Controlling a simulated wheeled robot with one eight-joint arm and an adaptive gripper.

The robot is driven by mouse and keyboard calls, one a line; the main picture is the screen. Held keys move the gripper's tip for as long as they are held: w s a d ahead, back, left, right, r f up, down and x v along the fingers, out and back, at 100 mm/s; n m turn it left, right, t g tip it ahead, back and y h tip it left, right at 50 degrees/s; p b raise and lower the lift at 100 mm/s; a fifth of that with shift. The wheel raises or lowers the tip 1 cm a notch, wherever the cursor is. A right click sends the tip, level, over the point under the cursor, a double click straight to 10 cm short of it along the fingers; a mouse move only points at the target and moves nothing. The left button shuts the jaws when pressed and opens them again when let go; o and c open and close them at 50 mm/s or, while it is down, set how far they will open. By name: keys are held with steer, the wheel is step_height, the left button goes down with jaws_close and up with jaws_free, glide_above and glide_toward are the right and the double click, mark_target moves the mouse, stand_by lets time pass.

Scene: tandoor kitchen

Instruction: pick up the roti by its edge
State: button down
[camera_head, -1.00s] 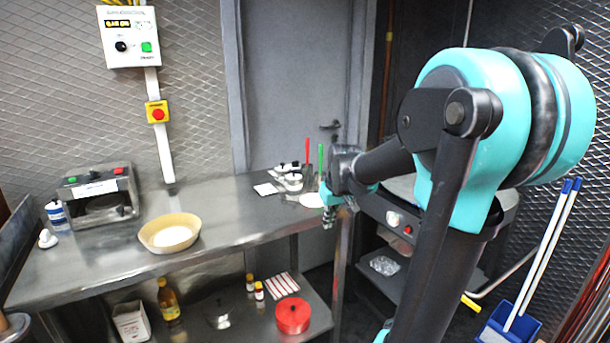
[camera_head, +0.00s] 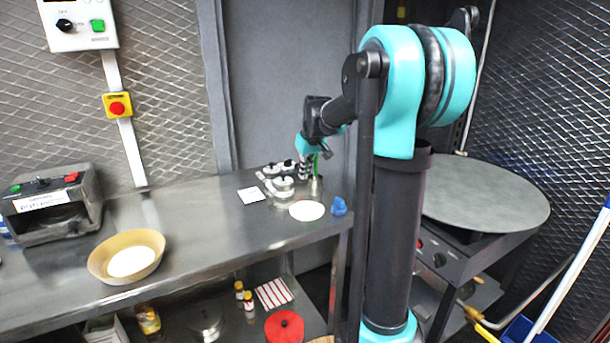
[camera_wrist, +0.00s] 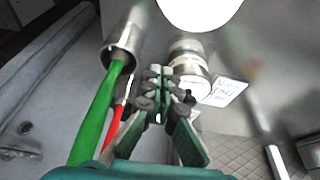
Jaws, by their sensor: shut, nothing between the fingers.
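A pale, round, flat disc that looks like the roti (camera_head: 307,210) lies flat near the right end of the steel counter (camera_head: 215,235). In the wrist view, part of the roti (camera_wrist: 198,10) shows at the top edge, cut off by the frame. My gripper (camera_head: 304,175) is behind the roti in the head view, by the utensil cup and small steel containers, not touching the roti. In the wrist view my gripper (camera_wrist: 160,80) has its fingers together, with nothing between them. The roti's far edge is out of the wrist view.
A steel cup (camera_wrist: 124,45) with green and red handled utensils stands close to my fingers. Small steel containers (camera_head: 280,187), a white card (camera_head: 251,195) and a blue object (camera_head: 339,206) are nearby. A bowl (camera_head: 100,263) stands left; a round griddle (camera_head: 485,195) right.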

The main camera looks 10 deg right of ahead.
mark_target(313, 206)
steer(key=x, duration=0.7)
steer(key=shift+f, duration=0.2)
steer(key=shift+s+d+f, duration=0.1)
steer(key=shift+s+f, duration=0.15)
steer(key=shift+s+d+r, duration=0.1)
steer(key=shift+s+d, duration=0.05)
steer(key=shift+s, duration=0.45)
steer(key=shift+s+d, duration=0.3)
steer(key=shift+s, duration=0.7)
steer(key=s, duration=0.2)
steer(key=s+d, duration=0.1)
steer(key=s, duration=0.1)
steer(key=s+d, duration=0.1)
steer(key=s, duration=0.1)
steer(key=shift+w, duration=0.15)
steer(key=shift+w, duration=0.1)
